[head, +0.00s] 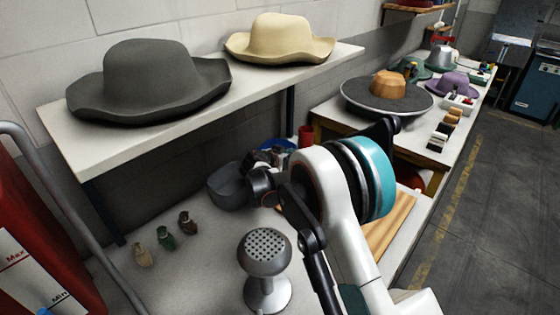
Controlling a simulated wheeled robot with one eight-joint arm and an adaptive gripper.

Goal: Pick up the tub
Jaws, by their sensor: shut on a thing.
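A dark grey tub (226,190) is at the back of the lower white worktop, below the shelf. My gripper (251,186) is at the tub's right side, seen from behind, and is shut on the tub. The fingertips and the exact contact are largely hidden by the wrist and the tub wall. I cannot tell whether the tub's base touches the worktop.
A white shelf (97,155) with grey (150,80) and cream (280,40) hats overhangs the worktop. A perforated metal steamer head (264,255) stands in front. Several small figure-like items (165,239) stand at left. A wooden board (390,228) lies at right.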

